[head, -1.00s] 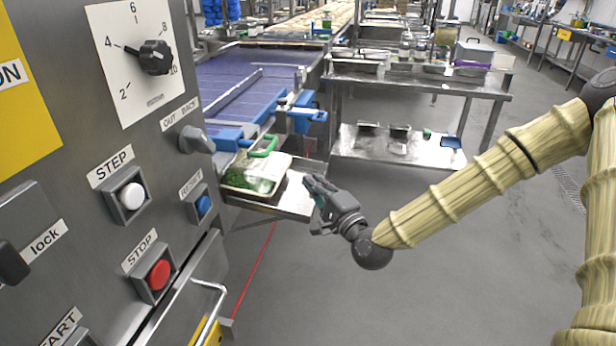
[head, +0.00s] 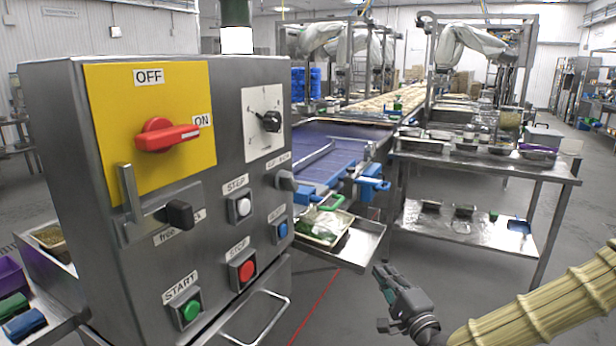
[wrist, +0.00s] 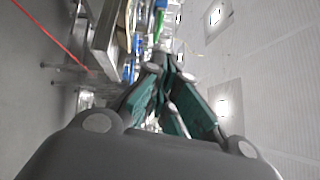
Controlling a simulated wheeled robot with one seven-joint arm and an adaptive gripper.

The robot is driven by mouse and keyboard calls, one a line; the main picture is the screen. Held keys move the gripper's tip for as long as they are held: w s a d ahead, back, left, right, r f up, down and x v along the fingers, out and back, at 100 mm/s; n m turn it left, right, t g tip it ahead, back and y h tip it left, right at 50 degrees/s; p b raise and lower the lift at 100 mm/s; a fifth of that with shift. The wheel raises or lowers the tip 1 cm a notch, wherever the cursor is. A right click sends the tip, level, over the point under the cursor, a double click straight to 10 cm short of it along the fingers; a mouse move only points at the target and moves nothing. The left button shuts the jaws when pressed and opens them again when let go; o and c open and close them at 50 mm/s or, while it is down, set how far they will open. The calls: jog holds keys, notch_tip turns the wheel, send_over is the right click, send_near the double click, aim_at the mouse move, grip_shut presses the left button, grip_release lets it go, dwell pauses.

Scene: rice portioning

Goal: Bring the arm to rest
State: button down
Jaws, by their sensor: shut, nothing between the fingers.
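My gripper (head: 384,281) is at the lower right of the head view, in free air in front of the steel outfeed shelf. It is shut and empty, and touches nothing that I can see. In the wrist view the teal-padded fingers (wrist: 166,70) come together at the tips, with nothing between them. My arm (head: 545,312), in a ribbed tan cover, runs from the gripper to the right edge of the head view.
A control panel (head: 75,160) with a red switch and several buttons stands at left. A tray with green contents (head: 325,227) sits on the steel shelf (head: 362,246) at the conveyor's end (head: 325,165). A steel table (head: 480,160) stands behind at right. Floor around my gripper is clear.

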jog(key=s+a+f+n+g+p, duration=0.15)
jog(key=s+f+n+g, duration=0.3)
jog(key=s+f, duration=0.6)
jog(key=s+a+f+n+g+p, duration=0.1)
jog(key=s+a+f+n+g, duration=0.35)
jog(key=f, duration=1.15)
jog(key=s+d+f+n+g+h+p, duration=0.1)
jog(key=s+d+f+n+g+h, duration=0.1)
jog(key=s, duration=0.6)
jog(key=s+d+f+n+g+h+p, duration=0.1)
jog(key=s+d+f+g, duration=0.3)
jog(key=s, duration=0.5)
jog(key=s+d+f+n+g+h+p, duration=0.1)
jog(key=s+d+f+n+g+h, duration=0.1)
jog(key=s, duration=0.7)
notch_tip(320, 180, down, 3)
jog(key=shift+d+r+n+g+h, duration=0.15)
jog(key=shift+d+n+g+h, duration=0.15)
jog(key=shift+d+n+g, duration=0.65)
jog(key=shift+d+m, duration=0.2)
jog(key=shift+m, duration=0.05)
